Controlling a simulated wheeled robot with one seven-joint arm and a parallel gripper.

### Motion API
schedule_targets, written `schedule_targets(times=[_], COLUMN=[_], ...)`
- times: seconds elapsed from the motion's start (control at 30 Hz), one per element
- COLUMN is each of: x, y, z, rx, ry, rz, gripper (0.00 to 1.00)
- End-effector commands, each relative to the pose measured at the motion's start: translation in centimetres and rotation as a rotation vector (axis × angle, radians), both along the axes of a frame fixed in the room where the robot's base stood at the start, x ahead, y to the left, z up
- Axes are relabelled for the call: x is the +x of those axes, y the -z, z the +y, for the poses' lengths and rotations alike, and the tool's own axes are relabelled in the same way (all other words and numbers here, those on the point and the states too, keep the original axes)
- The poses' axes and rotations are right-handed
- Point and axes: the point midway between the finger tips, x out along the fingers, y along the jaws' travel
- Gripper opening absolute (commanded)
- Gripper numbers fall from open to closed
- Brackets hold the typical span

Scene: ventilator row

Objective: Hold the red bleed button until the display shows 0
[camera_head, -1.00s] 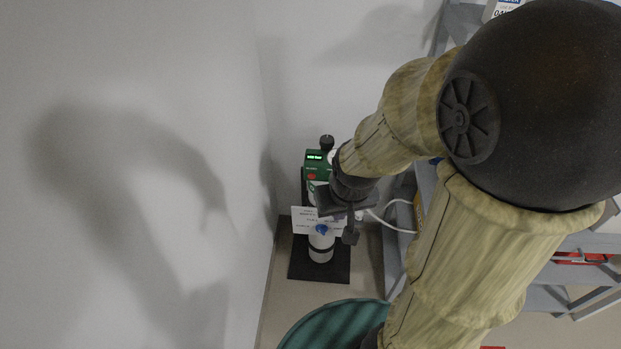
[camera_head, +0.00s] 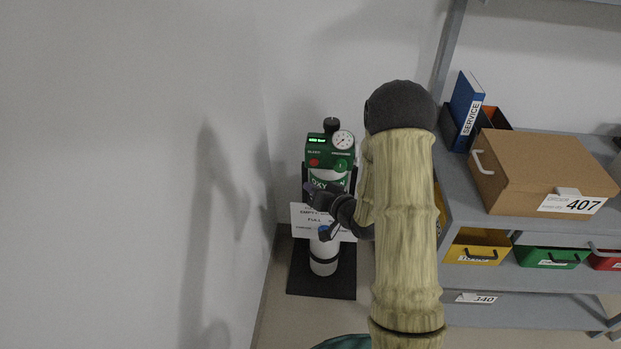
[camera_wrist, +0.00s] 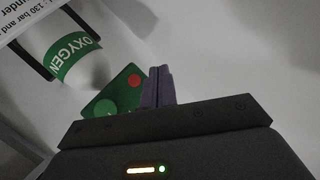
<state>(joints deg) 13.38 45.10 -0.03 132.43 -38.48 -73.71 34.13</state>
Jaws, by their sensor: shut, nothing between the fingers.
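The green regulator unit (camera_head: 328,152) sits on top of the oxygen cylinder in the head view. Its red bleed button (camera_head: 314,162) shows on the left of its face, below a lit green display (camera_head: 317,140) whose digits are too small to read. The button also shows in the wrist view (camera_wrist: 134,81), just left of my fingertips. My gripper (camera_wrist: 158,72) is shut and empty. In the head view my gripper (camera_head: 309,188) is below the button and looks apart from it. The display does not show in the wrist view.
A round gauge (camera_head: 343,139) and a green knob (camera_head: 341,167) sit beside the button. A grey shelf (camera_head: 456,187) with a brown box (camera_head: 541,168) stands at right. The wall is close at left.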

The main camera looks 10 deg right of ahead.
Motion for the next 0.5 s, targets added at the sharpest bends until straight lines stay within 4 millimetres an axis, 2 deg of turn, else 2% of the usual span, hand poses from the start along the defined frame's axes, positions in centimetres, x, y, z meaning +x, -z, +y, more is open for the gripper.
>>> schedule_targets(times=[0.03, 0.07, 0.2, 0.5], x=[0.05, 0.06, 0.02, 0.05], y=[1.65, 1.87, 1.93, 1.68], z=[-0.16, -0.16, -0.06, 0.58], rx=[0.042, 0.063, 0.115, 0.115], ry=[-0.006, -0.01, -0.023, -0.033], rz=[-0.02, -0.032, -0.062, -0.063], gripper=[0.0, 0.0, 0.0, 0.0])
